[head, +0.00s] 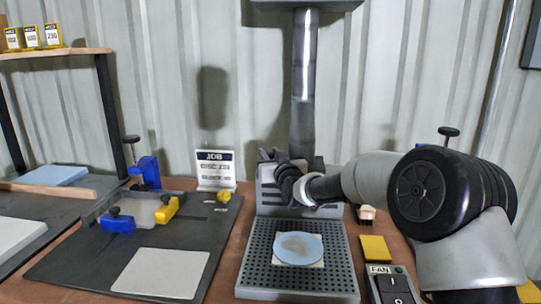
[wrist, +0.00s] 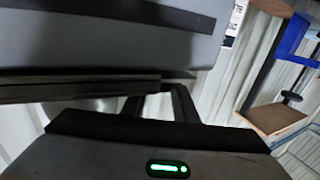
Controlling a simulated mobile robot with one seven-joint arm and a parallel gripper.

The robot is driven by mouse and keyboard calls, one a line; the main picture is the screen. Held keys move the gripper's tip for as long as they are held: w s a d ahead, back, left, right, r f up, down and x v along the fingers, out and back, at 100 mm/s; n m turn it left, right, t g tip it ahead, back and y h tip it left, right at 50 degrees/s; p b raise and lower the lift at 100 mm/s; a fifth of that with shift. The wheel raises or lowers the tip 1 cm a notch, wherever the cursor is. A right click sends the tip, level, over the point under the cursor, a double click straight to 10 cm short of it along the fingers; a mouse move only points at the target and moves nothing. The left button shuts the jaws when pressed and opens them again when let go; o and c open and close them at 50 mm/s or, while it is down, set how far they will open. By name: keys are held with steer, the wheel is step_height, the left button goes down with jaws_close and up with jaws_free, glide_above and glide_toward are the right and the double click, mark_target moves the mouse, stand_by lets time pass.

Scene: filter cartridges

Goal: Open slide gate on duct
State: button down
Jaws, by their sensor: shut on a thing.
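The grey duct (head: 304,85) runs down vertically at the middle back into a grey slotted housing behind a perforated bench plate. My gripper (head: 272,160) is at the front of that housing, by the foot of the duct, with my arm reaching in from the right. In the wrist view my gripper's dark fingers (wrist: 160,92) meet a thin dark flat edge, which looks like the slide gate (wrist: 80,88), under a large grey body. My gripper is shut on it. In the head view the gate is hidden behind my gripper and wrist, and its position cannot be told.
A blue round filter disc (head: 298,248) on a pale square lies on the perforated plate (head: 258,283). A FAN switch box (head: 392,285) and a yellow block (head: 375,248) stand right. A JOB card (head: 215,170) and a clamp fixture (head: 140,207) are left.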

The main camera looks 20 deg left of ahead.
steer(key=s+a, duration=0.1)
steer(key=a, duration=0.6)
steer(key=shift+s+a, duration=0.4)
steer(key=c, duration=1.5)
jaws_free()
steer(key=shift+o, duration=0.2)
steer(key=shift+s+d, duration=0.1)
steer(key=v, duration=1.7)
steer(key=shift+d, duration=0.1)
